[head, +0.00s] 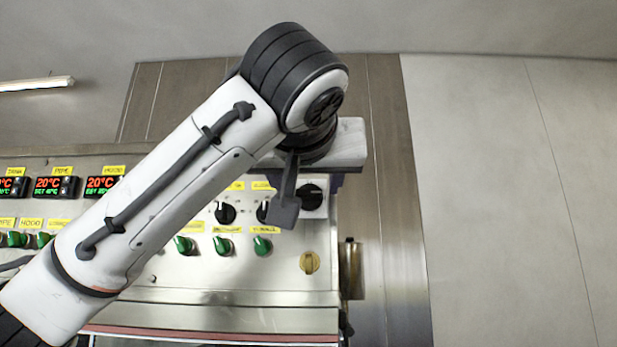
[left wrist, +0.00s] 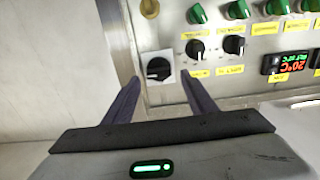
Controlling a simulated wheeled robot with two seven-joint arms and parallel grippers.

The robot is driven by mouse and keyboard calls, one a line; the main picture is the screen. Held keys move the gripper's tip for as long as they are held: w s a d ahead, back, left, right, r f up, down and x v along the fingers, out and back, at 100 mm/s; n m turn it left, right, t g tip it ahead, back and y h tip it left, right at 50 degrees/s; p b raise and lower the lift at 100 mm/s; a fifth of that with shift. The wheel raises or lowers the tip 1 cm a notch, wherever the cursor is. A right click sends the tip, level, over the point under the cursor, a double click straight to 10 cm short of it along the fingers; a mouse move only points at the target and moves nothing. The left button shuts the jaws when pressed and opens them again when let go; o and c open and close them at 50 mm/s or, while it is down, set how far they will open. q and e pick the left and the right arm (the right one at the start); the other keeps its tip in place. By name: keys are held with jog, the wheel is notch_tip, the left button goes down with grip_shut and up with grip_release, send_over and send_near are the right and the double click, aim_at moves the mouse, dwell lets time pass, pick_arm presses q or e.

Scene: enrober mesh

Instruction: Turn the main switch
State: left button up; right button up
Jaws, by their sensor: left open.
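The main switch appears to be the black rotary knob on a pale square plate (head: 312,196) at the right end of the control panel. It also shows in the left wrist view (left wrist: 158,69), where the picture is turned about upside down. My left gripper (head: 320,178) is in front of the panel's upper right corner, partly covering the area above the switch. In the left wrist view its two dark fingers (left wrist: 160,77) are open and empty, with the knob framed between their tips. I cannot tell whether they touch the plate. My right gripper is not in view.
Black selector knobs (head: 225,213) and green knobs (head: 222,245) sit left of the switch. A yellow knob (head: 309,263) is below it. Temperature displays (head: 54,187) are at the left. A plain pale wall (head: 500,200) lies right of the panel. My left arm hides part of the panel.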

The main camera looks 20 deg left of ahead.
aim_at(309, 195)
pick_arm(q)
jog(key=shift+p+x, duration=0.3)
jog(key=shift+x, duration=1.1)
